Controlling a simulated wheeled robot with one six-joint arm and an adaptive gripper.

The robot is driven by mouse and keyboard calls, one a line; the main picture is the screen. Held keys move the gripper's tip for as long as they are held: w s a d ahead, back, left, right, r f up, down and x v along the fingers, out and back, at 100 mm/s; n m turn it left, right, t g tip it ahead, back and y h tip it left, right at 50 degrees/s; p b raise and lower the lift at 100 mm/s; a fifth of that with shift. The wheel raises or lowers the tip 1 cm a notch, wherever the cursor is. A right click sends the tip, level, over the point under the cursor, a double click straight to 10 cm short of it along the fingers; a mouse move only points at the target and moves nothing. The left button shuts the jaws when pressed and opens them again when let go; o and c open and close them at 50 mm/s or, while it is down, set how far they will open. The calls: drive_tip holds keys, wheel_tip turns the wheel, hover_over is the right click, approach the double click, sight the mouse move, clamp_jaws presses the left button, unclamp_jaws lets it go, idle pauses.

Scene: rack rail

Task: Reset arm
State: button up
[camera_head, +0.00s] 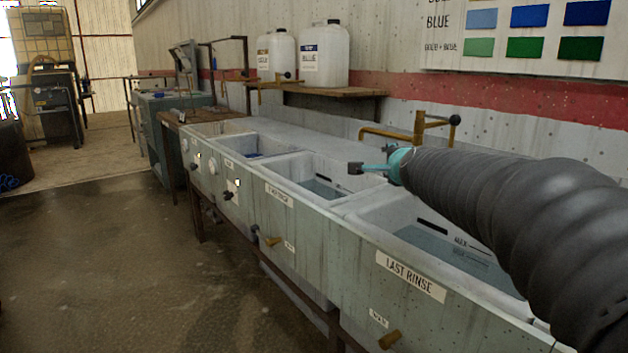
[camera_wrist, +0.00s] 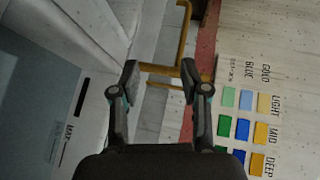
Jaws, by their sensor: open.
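My gripper (camera_head: 355,168) reaches in from the right on my dark ribbed arm, above the row of rinse basins. In the wrist view my gripper (camera_wrist: 160,82) shows two dark fingers spread apart with nothing between them. A brass tap (camera_head: 418,129) with a black knob stands behind the basins, near my gripper. In the wrist view the brass pipe (camera_wrist: 165,70) shows beyond the fingertips, apart from them as far as I can tell. The basin labelled LAST RINSE (camera_head: 365,268) is below my arm and holds water.
Two white jugs (camera_head: 325,54) stand on a wooden shelf (camera_head: 345,91) at the back wall. A colour chart (camera_head: 525,30) hangs on the wall at upper right. The floor (camera_head: 110,260) at left is clear.

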drive_tip(key=s+a+f+n, duration=0.1)
drive_tip(key=s+n, duration=0.1)
drive_tip(key=s, duration=0.1)
drive_tip(key=s+a+f+n+g+y, duration=0.1)
drive_tip(key=s+f, duration=0.1)
drive_tip(key=s, duration=0.1)
drive_tip(key=s+a+f+n+g, duration=0.1)
drive_tip(key=s+n, duration=0.1)
drive_tip(key=s, duration=0.2)
drive_tip(key=shift+f+n+y, duration=0.15)
drive_tip(key=shift+n+y, duration=0.15)
drive_tip(key=s+f+n+g, duration=0.2)
drive_tip(key=s+f, duration=0.3)
drive_tip(key=s, duration=0.4)
drive_tip(key=s+d+f+n+g+h, duration=0.1)
drive_tip(key=s+f+n+g, duration=0.2)
drive_tip(key=s, duration=0.7)
drive_tip(key=s+d+f+n+g, duration=0.1)
drive_tip(key=s+f+n+g, duration=0.1)
drive_tip(key=s+f+n, duration=0.4)
drive_tip(key=s+f, duration=0.3)
drive_tip(key=shift+s+f+g+h, duration=0.2)
drive_tip(key=shift+f+g+h, duration=0.05)
drive_tip(key=shift+g+h, duration=0.05)
